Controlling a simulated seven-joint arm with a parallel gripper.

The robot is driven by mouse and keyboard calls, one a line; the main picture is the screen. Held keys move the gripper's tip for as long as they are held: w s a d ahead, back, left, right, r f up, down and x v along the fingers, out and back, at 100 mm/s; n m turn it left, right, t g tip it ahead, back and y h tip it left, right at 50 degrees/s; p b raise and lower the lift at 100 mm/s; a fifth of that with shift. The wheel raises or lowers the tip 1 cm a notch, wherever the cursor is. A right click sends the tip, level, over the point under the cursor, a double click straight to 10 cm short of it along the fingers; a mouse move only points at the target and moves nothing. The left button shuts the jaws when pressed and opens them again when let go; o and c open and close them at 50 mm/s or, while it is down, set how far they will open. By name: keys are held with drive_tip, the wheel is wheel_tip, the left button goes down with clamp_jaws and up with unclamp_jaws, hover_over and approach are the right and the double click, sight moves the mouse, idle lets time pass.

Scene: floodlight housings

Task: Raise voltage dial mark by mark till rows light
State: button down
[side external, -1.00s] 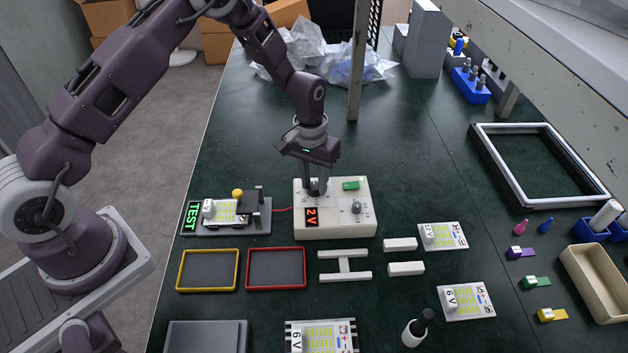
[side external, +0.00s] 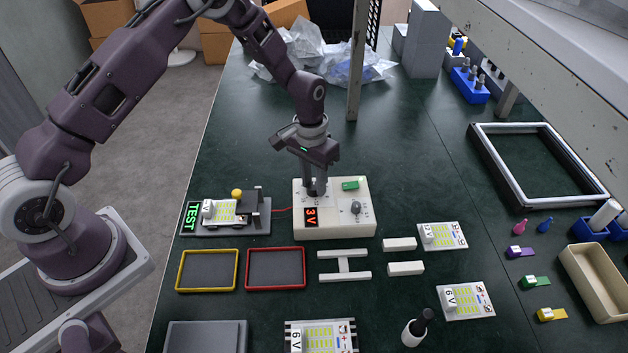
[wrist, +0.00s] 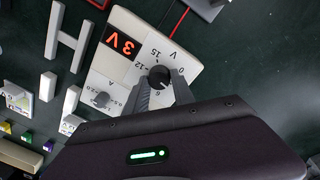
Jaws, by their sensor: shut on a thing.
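The cream power supply box (side external: 335,228) stands mid-table, its red display (side external: 311,217) reading 3 V. In the wrist view, its black voltage dial (wrist: 158,76) has marks around it up to 15. My gripper (side external: 315,190) is shut on this dial, one finger on each side; the fingers hide it in the side view. Left of the box, an LED board (side external: 222,211) sits on the test stand (side external: 250,230) beside a green TEST sign (side external: 192,217). Its rows look pale yellow, like those on the loose boards, with no clear glow.
A green switch (side external: 351,185) and a second knob (side external: 356,207) are on the box top. A red wire joins box and stand. Yellow (side external: 207,287) and red (side external: 276,286) trays lie in front. Loose LED boards (side external: 442,236) lie at the right.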

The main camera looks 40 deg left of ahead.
sight(313, 184)
drive_tip(key=c, duration=1.1)
unclamp_jaws()
drive_tip(key=shift+o, duration=0.2)
wheel_tip(313, 184, up, 7)
drive_tip(key=shift+a+r, duration=0.15)
drive_tip(key=s+r+t, duration=0.1)
drive_tip(key=s+r, duration=0.4)
drive_tip(key=r, duration=0.5)
drive_tip(key=s+r+t, duration=0.2)
drive_tip(key=s+r, duration=0.4)
drive_tip(key=r, duration=0.4)
drive_tip(key=s+a+r+t, duration=0.1)
drive_tip(key=s+r, duration=0.3)
drive_tip(key=s, duration=1.4)
drive_tip(key=shift+s+a+t+y, duration=0.2)
drive_tip(key=shift+s+t+y, duration=0.15)
drive_tip(key=shift+t, duration=0.45)
